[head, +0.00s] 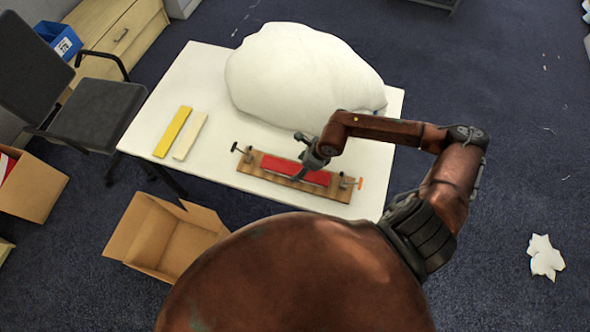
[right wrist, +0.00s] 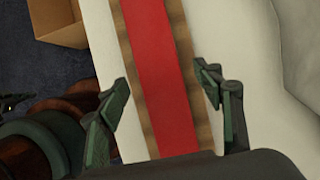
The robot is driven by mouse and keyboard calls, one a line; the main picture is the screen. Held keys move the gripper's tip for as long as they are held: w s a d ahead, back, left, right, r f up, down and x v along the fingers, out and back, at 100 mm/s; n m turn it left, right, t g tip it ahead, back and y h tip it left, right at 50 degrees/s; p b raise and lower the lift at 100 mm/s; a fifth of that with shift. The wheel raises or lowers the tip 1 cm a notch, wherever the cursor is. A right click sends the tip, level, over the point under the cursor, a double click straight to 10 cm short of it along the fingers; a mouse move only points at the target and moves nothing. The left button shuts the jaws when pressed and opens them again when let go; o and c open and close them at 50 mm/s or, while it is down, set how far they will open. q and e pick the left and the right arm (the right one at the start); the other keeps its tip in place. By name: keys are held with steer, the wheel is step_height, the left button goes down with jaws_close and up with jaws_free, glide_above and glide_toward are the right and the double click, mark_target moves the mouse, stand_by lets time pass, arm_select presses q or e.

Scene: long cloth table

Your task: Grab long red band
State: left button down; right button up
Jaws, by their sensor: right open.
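A long red band (head: 284,167) lies along a brown wooden board (head: 249,182) on the white table. In the right wrist view the red band (right wrist: 160,70) runs lengthwise down the middle of the board (right wrist: 130,43). My right gripper (head: 306,173) is over the band, right of its middle. In the right wrist view my right gripper (right wrist: 167,97) is open, with one finger to each side of the board. Nothing is between its fingers that I can see it touching; its height above the band is unclear. My left gripper is not in view.
A big white cloth-like mound (head: 300,70) fills the back of the white table (head: 215,62). A yellow strip (head: 173,132) and a cream strip (head: 190,136) lie at left. Clamps with knobs (head: 360,182) stand at the board's ends. An open cardboard box (head: 145,235) is on the floor.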

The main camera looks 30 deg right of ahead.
steer(key=shift+w+a+f, duration=0.15)
steer(key=shift+f, duration=0.45)
steer(key=shift+c, duration=0.5)
steer(key=c, duration=1.2)
